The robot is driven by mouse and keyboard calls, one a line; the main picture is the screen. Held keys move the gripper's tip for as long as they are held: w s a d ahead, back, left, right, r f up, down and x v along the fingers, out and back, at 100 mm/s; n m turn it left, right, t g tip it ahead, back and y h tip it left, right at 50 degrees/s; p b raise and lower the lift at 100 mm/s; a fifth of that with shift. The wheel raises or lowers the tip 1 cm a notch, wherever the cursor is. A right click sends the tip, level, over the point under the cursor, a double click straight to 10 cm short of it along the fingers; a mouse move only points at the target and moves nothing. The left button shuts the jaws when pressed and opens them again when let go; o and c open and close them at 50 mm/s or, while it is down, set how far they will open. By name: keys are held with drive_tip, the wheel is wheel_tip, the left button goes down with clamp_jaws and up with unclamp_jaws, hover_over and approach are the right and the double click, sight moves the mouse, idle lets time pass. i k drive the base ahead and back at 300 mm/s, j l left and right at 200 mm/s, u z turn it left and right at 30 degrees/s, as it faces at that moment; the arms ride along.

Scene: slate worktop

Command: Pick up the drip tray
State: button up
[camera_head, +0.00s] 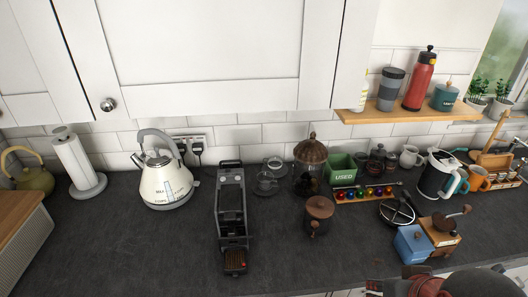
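The drip tray (235,262) appears to be the small dark part with a brownish grate at the front foot of a narrow black coffee machine (231,205). It lies low, close to the worktop, and seems to be in place at the machine. A dark, rounded part of my arm with reddish-brown pieces, which may include my gripper (420,284), shows at the bottom right, cut off by the picture edge. It is well to the right of the drip tray and apart from it. Its fingers cannot be made out, so whether they are open or shut is unclear.
A cream kettle (167,184) stands left of the machine. A glass cup (266,181), a brown-lidded jar (318,215), a blue-and-wood grinder (413,244) and a green box (341,168) stand to the right. A wooden box (22,245) is far left. The slate worktop (120,245) is clear left of the tray.

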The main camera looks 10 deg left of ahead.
sight(235, 260)
drive_tip(key=u, duration=1.25)
drive_tip(key=j+u, duration=0.35)
drive_tip(key=i, duration=0.05)
